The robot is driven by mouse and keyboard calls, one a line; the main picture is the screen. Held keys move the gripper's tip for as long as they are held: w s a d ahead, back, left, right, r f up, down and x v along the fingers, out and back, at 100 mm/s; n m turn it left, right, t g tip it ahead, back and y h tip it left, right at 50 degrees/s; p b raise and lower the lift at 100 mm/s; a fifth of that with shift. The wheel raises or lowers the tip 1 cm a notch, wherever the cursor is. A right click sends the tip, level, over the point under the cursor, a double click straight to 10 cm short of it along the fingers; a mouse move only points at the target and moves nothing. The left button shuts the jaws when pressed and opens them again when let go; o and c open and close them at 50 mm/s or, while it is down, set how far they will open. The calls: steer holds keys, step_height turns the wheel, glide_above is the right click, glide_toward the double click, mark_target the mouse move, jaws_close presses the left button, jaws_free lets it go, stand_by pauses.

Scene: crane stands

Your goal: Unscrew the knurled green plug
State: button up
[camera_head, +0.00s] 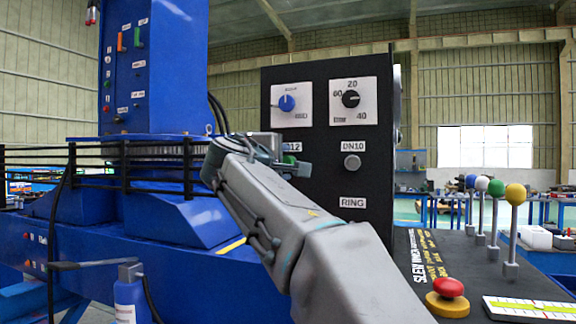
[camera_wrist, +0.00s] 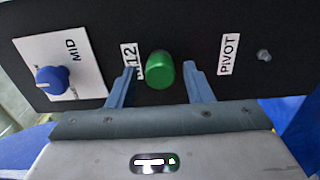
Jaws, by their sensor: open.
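The green plug (camera_wrist: 160,70) sits on the black panel (camera_wrist: 200,38) between two labels. My gripper (camera_wrist: 160,85) is open in the wrist view, with one blue finger on each side of the plug. A gap shows between the plug and each finger. In the head view, only a small part of the green plug (camera_head: 290,159) shows beside my gripper (camera_head: 284,160), at the left part of the black panel (camera_head: 325,105). My arm hides the area below it. The knurling is too small to make out.
A blue knob (camera_wrist: 50,80) is left of the plug, and a small stud (camera_wrist: 264,55) is to the right. In the head view, a grey plug (camera_head: 352,161) sits right of my gripper. A red button (camera_head: 448,288) and several ball-topped levers (camera_head: 515,195) stand at the right.

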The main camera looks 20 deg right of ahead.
jaws_close()
steer(key=shift+a, duration=0.1)
stand_by(0.3)
steer(key=n+p, duration=0.4)
steer(key=n, duration=0.1)
